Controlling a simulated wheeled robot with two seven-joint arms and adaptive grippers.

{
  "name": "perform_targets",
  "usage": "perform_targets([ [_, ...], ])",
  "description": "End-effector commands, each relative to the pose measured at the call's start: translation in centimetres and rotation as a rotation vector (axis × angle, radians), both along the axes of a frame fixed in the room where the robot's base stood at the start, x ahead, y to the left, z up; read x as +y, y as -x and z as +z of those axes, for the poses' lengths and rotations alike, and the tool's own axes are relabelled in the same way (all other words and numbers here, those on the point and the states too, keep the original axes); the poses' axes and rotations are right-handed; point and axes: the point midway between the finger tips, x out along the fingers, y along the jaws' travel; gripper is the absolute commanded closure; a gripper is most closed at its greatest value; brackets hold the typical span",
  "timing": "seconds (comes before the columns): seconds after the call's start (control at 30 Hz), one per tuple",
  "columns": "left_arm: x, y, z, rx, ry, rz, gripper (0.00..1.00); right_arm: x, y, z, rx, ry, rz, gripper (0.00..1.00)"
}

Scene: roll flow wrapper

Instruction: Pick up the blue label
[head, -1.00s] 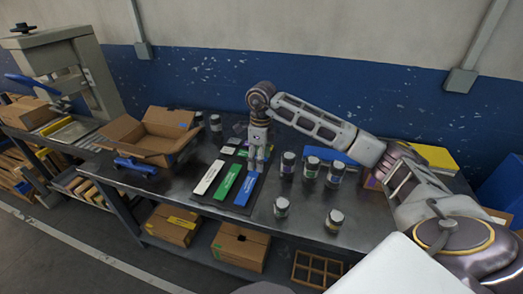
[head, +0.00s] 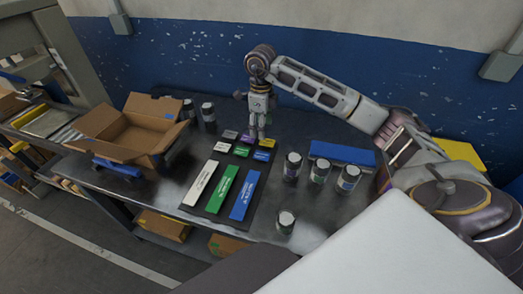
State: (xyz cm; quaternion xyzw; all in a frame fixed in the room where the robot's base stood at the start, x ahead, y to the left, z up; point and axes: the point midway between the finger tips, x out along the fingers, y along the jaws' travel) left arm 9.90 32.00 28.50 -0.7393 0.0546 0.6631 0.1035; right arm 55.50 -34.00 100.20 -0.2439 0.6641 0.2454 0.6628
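A long blue label strip (head: 244,195) lies flat on a dark mat, right of a green strip (head: 221,189) and a white strip (head: 200,183). A small blue label (head: 262,156) lies behind the strips among several small coloured labels, with a yellow one (head: 267,142) and a purple one (head: 245,138). My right gripper (head: 258,135) points down over the small labels, behind the long blue strip. Its fingers look close together, and I cannot tell whether they are open or hold anything. My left gripper is out of view.
Several dark jars with pale lids, such as one (head: 292,167), stand right of the labels; one jar (head: 285,222) stands near the front edge. A blue box (head: 341,153) lies behind them. An open cardboard box (head: 152,134) stands left. The table front left of the mat is clear.

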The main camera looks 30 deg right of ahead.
Motion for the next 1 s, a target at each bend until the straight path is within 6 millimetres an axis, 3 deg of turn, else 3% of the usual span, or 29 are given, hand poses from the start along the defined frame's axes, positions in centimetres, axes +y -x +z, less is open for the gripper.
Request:
perform_targets([
  [0.27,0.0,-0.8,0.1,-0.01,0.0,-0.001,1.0,0.0,0.0,0.0,0.0,0.0,0.0,0.34],
  [0.57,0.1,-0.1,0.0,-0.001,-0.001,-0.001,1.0,0.0,0.0,-0.2,0.001,0.001,0.0,0.34],
  [0.77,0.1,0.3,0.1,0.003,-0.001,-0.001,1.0,0.0,0.0,-1.8,0.003,0.0,0.0,0.34],
  [1.0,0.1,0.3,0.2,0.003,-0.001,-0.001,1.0,0.0,0.1,-4.9,0.003,0.0,0.0,0.34],
])
